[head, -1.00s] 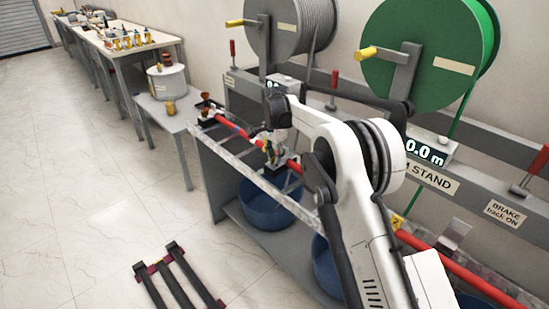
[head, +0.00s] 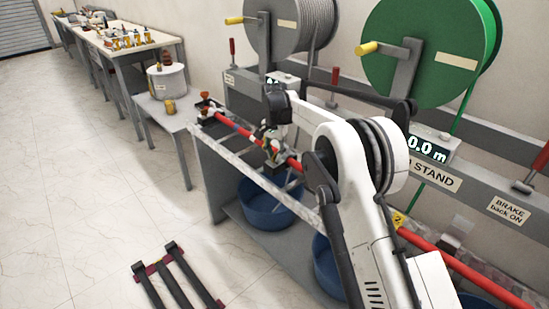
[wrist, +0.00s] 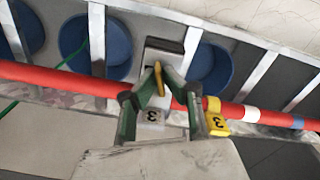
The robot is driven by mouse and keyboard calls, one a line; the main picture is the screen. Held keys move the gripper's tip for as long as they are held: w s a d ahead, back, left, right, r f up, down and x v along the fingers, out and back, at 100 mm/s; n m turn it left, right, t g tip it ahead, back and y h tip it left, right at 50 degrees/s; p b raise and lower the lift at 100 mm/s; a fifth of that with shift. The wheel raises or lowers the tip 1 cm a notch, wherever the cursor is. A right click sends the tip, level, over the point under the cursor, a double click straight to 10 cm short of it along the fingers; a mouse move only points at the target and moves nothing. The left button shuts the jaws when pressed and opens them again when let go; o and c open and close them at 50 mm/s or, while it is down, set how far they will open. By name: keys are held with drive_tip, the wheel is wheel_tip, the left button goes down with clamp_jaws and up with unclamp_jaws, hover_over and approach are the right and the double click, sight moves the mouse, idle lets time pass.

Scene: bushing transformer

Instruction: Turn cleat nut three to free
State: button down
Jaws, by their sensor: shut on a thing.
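Cleat three (wrist: 163,57) is a grey block against the red cable, seen in the wrist view. Its yellow nut (wrist: 158,78) stands between my fingertips. My gripper (wrist: 168,82) has green and dark fingers and is shut on this nut. A pale tag marked 3 (wrist: 152,117) shows between the fingers, and a yellow 3 tag (wrist: 217,124) hangs at the cable right of them. In the head view my gripper (head: 271,146) is down at the red cable (head: 440,254), and the arm hides part of the cable. The nut is too small to make out there.
The cable runs along a grey ladder-like rack (head: 240,160) with blue tubs (head: 268,204) below. Grey (head: 290,28) and green (head: 425,60) drums stand behind. A yellow 2 tag (head: 398,220) is nearer me. The floor at left is mostly clear, with a dark frame (head: 178,278) lying there.

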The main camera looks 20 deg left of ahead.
sight(275, 154)
drive_tip(key=n+b, duration=0.1)
drive_tip(key=n, duration=0.5)
drive_tip(key=n+b, duration=0.1)
drive_tip(key=n, duration=0.6)
drive_tip(key=shift+n, duration=0.3)
idle(0.4)
drive_tip(key=c, duration=1.9)
unclamp_jaws()
wheel_tip(275, 154, up, 12)
drive_tip(key=shift+r, duration=0.1)
